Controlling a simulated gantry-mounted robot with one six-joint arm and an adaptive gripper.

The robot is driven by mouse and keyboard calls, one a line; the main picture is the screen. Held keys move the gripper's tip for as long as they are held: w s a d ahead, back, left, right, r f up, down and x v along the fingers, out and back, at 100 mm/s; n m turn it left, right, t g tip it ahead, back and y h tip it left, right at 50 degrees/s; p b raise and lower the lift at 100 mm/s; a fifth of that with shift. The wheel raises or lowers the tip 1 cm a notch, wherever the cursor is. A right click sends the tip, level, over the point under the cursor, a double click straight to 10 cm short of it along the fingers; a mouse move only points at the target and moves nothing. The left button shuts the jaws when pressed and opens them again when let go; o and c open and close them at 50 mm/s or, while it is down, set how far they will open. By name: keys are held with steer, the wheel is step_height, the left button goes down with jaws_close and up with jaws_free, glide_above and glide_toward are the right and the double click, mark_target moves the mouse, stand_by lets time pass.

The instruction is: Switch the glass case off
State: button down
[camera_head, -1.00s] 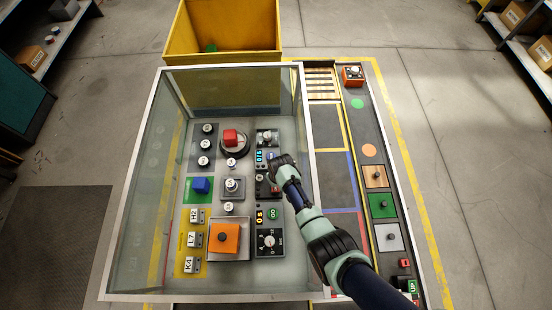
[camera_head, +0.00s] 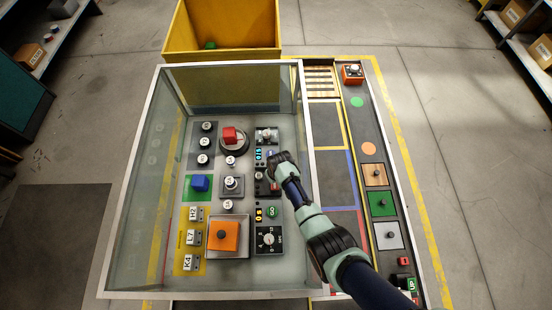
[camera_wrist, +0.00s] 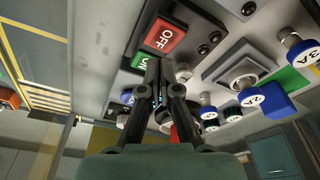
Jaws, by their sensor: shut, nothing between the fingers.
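The glass case (camera_head: 133,150) has pale edges and stands over a panel of controls. In the wrist view a rocker switch has a red OFF half (camera_wrist: 165,37) and a green ON half (camera_wrist: 140,61). In the head view the switch (camera_head: 275,188) shows only a small red and black part beside my arm. My gripper (camera_wrist: 160,66) is shut and empty, its fingertips just below the OFF half and beside the ON half. I cannot tell whether they touch the switch. My wrist hides the fingertips in the head view.
A dial (camera_head: 268,240), a green GO button (camera_head: 272,212) and a metal toggle (camera_head: 267,135) are close to the switch. A yellow bin (camera_head: 222,55) stands behind.

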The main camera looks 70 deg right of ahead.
mark_target(277, 189)
steer(key=shift+g+y, duration=0.3)
steer(key=f, duration=0.1)
steer(key=s+a+f, duration=0.1)
steer(key=f, duration=0.1)
steer(key=s+a+f, duration=0.1)
steer(key=f, duration=0.1)
steer(key=shift+a+f, duration=0.1)
steer(key=shift+a, duration=0.15)
steer(key=w, duration=0.2)
steer(key=w+d+r, duration=0.1)
steer(key=shift+w, duration=0.3)
steer(key=shift+s+a+r, duration=0.1)
steer(key=shift+r, duration=0.05)
steer(key=s+r+p, duration=0.1)
steer(key=s+d+r+p, duration=0.1)
steer(key=r+p, duration=0.1)
steer(key=s+r+p, duration=0.1)
steer(key=shift+d+r+p, duration=0.15)
steer(key=shift+r+p, duration=0.15)
steer(key=shift+p, duration=0.1)
steer(key=shift+w+r+p, duration=0.3)
steer(key=shift+r+p, duration=0.3)
steer(key=shift+r, duration=0.05)
steer(key=shift+w+r+p, duration=0.25)
steer(key=shift+r+p, duration=0.3)
steer(key=shift+r, duration=0.05)
steer(key=shift+s+r, duration=0.1)
